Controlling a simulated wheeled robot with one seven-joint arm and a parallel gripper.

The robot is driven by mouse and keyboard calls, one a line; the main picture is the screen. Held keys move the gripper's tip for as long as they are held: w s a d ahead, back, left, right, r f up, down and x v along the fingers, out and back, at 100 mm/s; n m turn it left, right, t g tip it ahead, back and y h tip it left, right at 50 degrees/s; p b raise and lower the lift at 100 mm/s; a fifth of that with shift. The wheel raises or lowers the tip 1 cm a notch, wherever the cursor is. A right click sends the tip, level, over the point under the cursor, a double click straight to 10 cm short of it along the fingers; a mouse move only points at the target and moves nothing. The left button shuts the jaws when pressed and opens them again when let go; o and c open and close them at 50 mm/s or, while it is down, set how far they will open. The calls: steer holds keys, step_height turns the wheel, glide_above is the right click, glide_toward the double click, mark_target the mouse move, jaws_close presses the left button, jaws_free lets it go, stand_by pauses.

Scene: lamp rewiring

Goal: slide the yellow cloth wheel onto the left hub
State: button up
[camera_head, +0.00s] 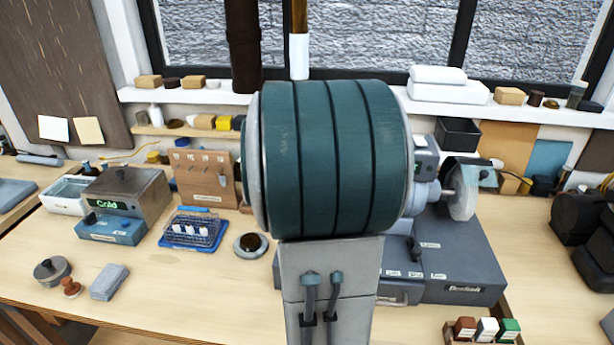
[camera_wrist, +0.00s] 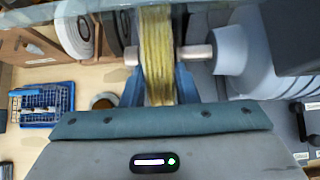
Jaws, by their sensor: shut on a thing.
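In the wrist view the yellow cloth wheel (camera_wrist: 157,40) stands edge-on between the blue fingers of my gripper (camera_wrist: 159,82), which is shut on it. The pale metal left hub (camera_wrist: 196,53) of the grey buffing machine (camera_wrist: 232,50) shows on both sides of the wheel, with its free end just left of it. The wheel looks to be around the hub, but I cannot see its bore. In the head view my large teal arm link hides the gripper, the yellow wheel and the left hub. The machine's grey base (camera_head: 460,262) shows to the right.
A pale wheel (camera_head: 464,190) sits at the machine's right end. A blue tray (camera_head: 192,230), a pegboard (camera_head: 205,178) and a round dish (camera_head: 251,245) stand left of my arm.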

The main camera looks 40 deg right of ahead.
steer(key=shift+s+d, duration=0.2)
steer(key=shift+s, duration=0.05)
stand_by(0.5)
steer(key=o, duration=1)
steer(key=shift+s+d, duration=0.1)
steer(key=shift+c, duration=0.2)
steer(key=p+v, duration=0.3)
steer(key=v, duration=1.1)
steer(key=shift+p, duration=0.4)
steer(key=s+a+f+m+y+b, duration=0.1)
steer(key=s+a+f+m+y, duration=0.1)
steer(key=a+m, duration=0.6)
steer(key=s+a+f+m+g+y+b, duration=0.1)
steer(key=s+a+f+m+y, duration=0.1)
steer(key=a+m, duration=0.7)
steer(key=s+a+f+m+g+y+b, duration=0.1)
steer(key=s+a+f+m+y+b, duration=0.1)
steer(key=a+m, duration=0.7)
step_height(320, 180, down, 3)
steer(key=shift+s+f+y, duration=0.1)
steer(key=shift+s+y, duration=0.4)
steer(key=shift+s, duration=0.45)
